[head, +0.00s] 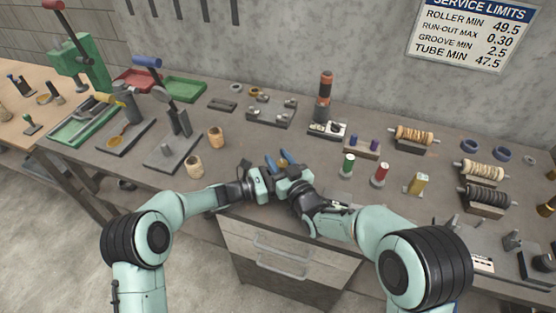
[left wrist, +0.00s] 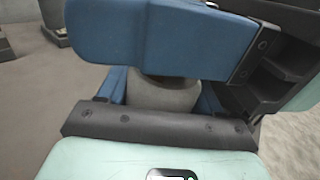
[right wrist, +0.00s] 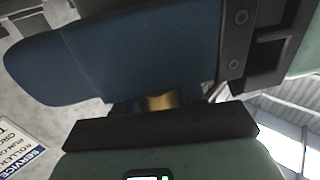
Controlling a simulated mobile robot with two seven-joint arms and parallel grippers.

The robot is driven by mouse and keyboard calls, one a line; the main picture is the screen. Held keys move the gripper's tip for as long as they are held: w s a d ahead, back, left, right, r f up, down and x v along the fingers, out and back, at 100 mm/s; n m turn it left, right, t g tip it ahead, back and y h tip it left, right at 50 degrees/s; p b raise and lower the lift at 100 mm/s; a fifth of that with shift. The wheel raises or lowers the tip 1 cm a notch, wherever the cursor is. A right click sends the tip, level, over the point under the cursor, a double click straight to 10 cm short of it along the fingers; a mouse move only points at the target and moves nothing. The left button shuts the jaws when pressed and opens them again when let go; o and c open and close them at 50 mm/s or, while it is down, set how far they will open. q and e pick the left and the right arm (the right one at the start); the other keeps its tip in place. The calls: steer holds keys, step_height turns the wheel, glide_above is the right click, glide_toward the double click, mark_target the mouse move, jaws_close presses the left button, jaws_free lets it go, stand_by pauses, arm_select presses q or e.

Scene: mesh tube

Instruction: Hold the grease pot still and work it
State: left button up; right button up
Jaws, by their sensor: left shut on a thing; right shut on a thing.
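The grease pot is mostly hidden between my two grippers near the front edge of the bench. A small brass part (head: 283,163) of it shows between the blue fingers in the head view, and brass (right wrist: 160,101) also shows in the right wrist view. The left wrist view shows its grey rounded body (left wrist: 163,95) between the fingers. My left gripper (head: 271,171) is shut on the grey body. My right gripper (head: 286,166) is shut on the brass part, close beside the left one. The pot's tilt cannot be told.
A green (head: 348,165), a red and a yellow upright piece stand to the right. Wound rollers (head: 484,170) lie on stands further right. A drawer cabinet (head: 284,252) is below the bench edge.

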steer(key=m+t+h, duration=0.1)
steer(key=m+h, duration=0.2)
steer(key=h, duration=0.1)
steer(key=shift+d+t, duration=0.1)
steer(key=shift+t, duration=0.3)
steer(key=shift+w+d+m+h, duration=0.1)
steer(key=shift+d+m+h, duration=0.1)
steer(key=shift+m+h, duration=0.9)
steer(key=shift+d+m+h, duration=0.2)
steer(key=shift+m+h, duration=0.3)
steer(key=shift+h, duration=1.1)
steer(key=o, duration=1)
steer(key=shift+c, duration=0.2)
steer(key=s, duration=1.2)
steer(key=shift+a, duration=0.3)
